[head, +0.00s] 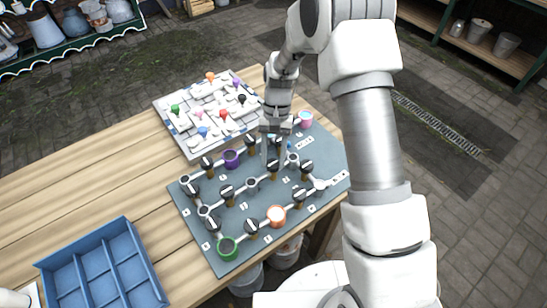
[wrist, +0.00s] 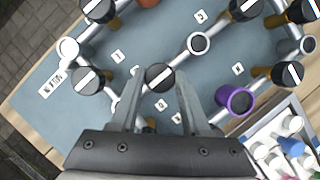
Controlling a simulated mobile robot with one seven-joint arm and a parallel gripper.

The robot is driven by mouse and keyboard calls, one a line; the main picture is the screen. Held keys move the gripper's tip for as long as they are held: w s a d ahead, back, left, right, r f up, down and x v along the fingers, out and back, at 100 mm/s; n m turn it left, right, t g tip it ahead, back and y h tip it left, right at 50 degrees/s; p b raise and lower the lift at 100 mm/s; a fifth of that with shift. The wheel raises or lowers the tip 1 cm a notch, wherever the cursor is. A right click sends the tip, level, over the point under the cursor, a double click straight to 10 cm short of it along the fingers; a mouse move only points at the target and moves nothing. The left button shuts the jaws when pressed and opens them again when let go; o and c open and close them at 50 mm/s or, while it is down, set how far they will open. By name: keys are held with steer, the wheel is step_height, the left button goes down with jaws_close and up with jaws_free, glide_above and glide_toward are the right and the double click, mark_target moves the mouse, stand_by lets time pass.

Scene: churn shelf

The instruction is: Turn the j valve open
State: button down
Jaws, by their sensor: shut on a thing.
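The grey-blue valve board (head: 235,195) lies on the wooden table, with silver pipes, round black valve knobs and small white letter tags. My gripper (head: 274,160) points down over the middle-right part of the board. In the wrist view its two grey fingers (wrist: 160,80) stand on either side of one black knob (wrist: 160,76), shut on it. A white stripe on this knob runs from lower left to upper right, roughly along its pipe. The tags near it are too small and turned to read, so I cannot confirm which is j. The finger contacts are partly hidden.
Other knobs stand close by, such as one left of the fingers (wrist: 90,81). A purple cup (wrist: 236,98), an orange cup (head: 276,216) and a green cup (head: 228,247) sit on the board. A white puzzle board (head: 180,130) and a blue tray (head: 110,245) are nearby.

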stand_by(0.5)
steer(key=shift+c, duration=1.8)
jaws_free()
steer(key=v, duration=1.7)
steer(key=shift+r, duration=0.25)
